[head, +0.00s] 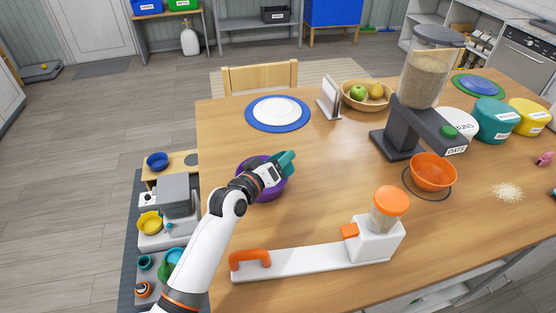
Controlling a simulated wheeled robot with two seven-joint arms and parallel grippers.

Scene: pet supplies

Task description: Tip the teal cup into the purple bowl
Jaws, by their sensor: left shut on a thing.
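The teal cup (288,160) is held by my left gripper (278,170) over the right side of the purple bowl (273,192). The cup looks tipped on its side, but its mouth and contents cannot be made out. The gripper is shut on the cup. The purple bowl sits on the wooden table near its left edge, and my wrist hides much of its inside. My right gripper is out of the picture.
A white dispenser with an orange lid (391,200) stands in front. A blue plate (251,121) lies behind the bowl. The grain dispenser (424,80), orange bowl (434,171) and spilled grains (508,192) are to the right. The table between is clear.

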